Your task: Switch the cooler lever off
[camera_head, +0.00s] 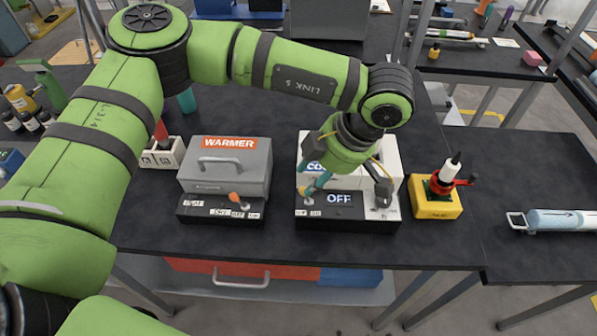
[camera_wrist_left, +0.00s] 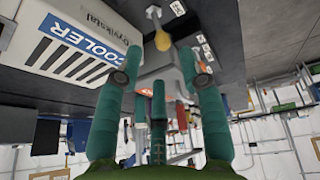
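The cooler (camera_head: 388,153) is a white box on a black base, partly hidden behind my left arm. Its display (camera_head: 339,198) reads "OFF". The cooler lever has a yellow knob (camera_wrist_left: 163,41), above the fingertips in the left wrist view; small white labels lie beside it. In the head view, the knob is small and partly covered near the teal fingers. My left gripper (camera_head: 314,180) is over the left front of the cooler. In the left wrist view its teal fingers (camera_wrist_left: 160,78) are spread apart, with nothing between the tips. My right gripper is not in view.
The warmer (camera_head: 226,168) stands left of the cooler, with an orange-knobbed lever (camera_head: 235,197). A pale blue cylinder (camera_head: 555,220) lies farther right. The dark table front is clear.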

